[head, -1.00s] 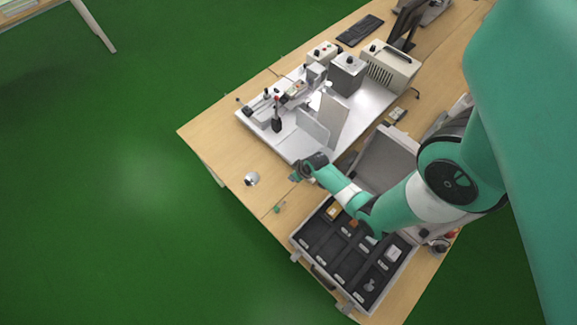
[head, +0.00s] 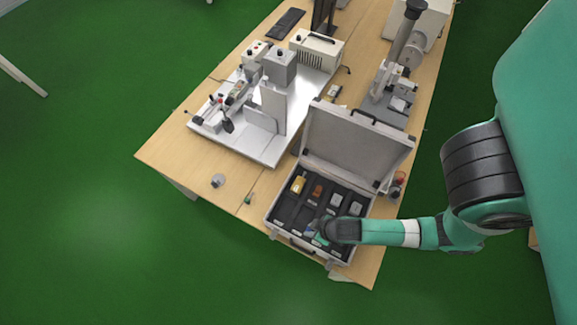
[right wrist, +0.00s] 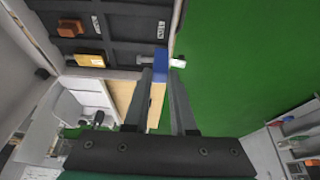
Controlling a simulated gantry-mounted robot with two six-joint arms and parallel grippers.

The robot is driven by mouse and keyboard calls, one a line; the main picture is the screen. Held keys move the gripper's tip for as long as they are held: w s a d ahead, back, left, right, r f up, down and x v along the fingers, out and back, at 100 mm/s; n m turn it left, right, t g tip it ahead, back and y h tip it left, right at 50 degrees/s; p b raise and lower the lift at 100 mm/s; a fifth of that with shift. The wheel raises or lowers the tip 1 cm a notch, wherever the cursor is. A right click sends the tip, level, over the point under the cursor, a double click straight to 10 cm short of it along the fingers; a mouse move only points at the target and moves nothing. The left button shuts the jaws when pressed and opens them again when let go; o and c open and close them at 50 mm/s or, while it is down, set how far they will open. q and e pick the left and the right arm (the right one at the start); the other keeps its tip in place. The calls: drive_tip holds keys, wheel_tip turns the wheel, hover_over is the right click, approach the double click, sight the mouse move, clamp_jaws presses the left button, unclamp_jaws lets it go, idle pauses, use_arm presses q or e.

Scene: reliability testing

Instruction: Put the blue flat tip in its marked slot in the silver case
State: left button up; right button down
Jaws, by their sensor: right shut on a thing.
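The silver case (head: 270,228) stands open near the table's front edge, its lid raised at the back. Its dark insert has several labelled slots. Some hold items, among them a yellow one (head: 298,184) and an orange-brown one (head: 318,191). My right gripper (head: 318,236) is over the front part of the case. In the right wrist view, my right gripper (right wrist: 166,78) is shut on the blue flat tip (right wrist: 160,64), by the edge of the dark insert (right wrist: 110,40). Whether the tip touches the insert, I cannot tell. My left gripper is out of view.
The raised lid (head: 350,140) stands behind the insert. A white test platform (head: 262,150) with instruments is at the left, and a microscope-like stand (head: 395,75) is at the back right. A small round metal piece (head: 218,181) lies on bare table.

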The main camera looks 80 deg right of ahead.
drive_tip(key=w+d+f+b, duration=0.2)
drive_tip(key=w+d+f, duration=0.1)
drive_tip(key=w+d+f+b, duration=0.2)
drive_tip(key=w+f, duration=0.1)
drive_tip(key=w, duration=0.1)
drive_tip(key=w+d+f+b, duration=0.2)
drive_tip(key=w+d+f, duration=0.1)
drive_tip(key=shift+w+d+f, duration=0.25)
drive_tip(key=shift+w+d, duration=0.05)
drive_tip(key=shift+w+d+f, duration=0.1)
drive_tip(key=shift+f, duration=0.2)
drive_tip(key=shift+f+b, duration=0.65)
drive_tip(key=shift+f, duration=0.8)
drive_tip(key=shift+f, duration=0.1)
drive_tip(key=c, duration=0.7)
unclamp_jaws()
drive_tip(key=shift+c, duration=0.2)
